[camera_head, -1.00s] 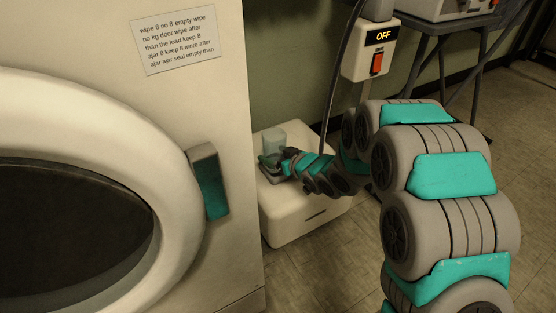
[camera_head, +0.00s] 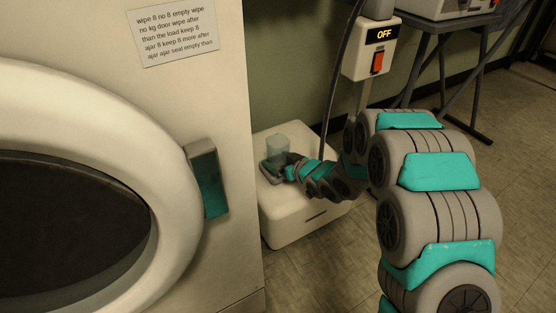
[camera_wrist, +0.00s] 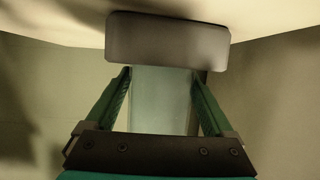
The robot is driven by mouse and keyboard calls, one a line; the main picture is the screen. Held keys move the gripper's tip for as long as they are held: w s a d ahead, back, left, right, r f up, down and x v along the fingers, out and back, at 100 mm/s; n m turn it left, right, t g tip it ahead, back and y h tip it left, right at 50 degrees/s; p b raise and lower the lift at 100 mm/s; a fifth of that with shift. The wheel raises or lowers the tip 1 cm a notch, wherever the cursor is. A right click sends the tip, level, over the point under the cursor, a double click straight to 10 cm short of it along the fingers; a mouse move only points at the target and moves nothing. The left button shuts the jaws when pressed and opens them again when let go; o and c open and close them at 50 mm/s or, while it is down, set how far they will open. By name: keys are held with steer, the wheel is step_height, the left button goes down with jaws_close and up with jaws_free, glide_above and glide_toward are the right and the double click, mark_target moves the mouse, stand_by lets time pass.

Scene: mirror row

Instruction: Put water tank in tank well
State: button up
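The water tank (camera_head: 278,146) is a pale, translucent block, upright over the white floor unit (camera_head: 290,228). My gripper (camera_head: 277,168) is low around the tank, just above the unit's top. In the wrist view, the tank (camera_wrist: 161,98) is between the two green fingers of my gripper (camera_wrist: 160,82), which press close on its sides. A grey rounded slab (camera_wrist: 167,41) crosses the tank's far end there; I cannot tell whether it belongs to the tank or the unit. I cannot make out the well's opening, or whether the tank's bottom is inside it.
A large white machine with a round dark door (camera_head: 70,225) and a handle (camera_head: 207,180) stands close on the left. A switch box reading OFF (camera_head: 370,48) is behind the unit. A grey stand (camera_head: 440,70) is at back right. Floor at right is clear.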

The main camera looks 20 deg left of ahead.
steer(key=shift+o, duration=0.7)
steer(key=shift+r, duration=0.25)
steer(key=p+v, duration=0.1)
steer(key=v, duration=1.1)
steer(key=shift+f+p, duration=0.15)
steer(key=shift+p, duration=0.15)
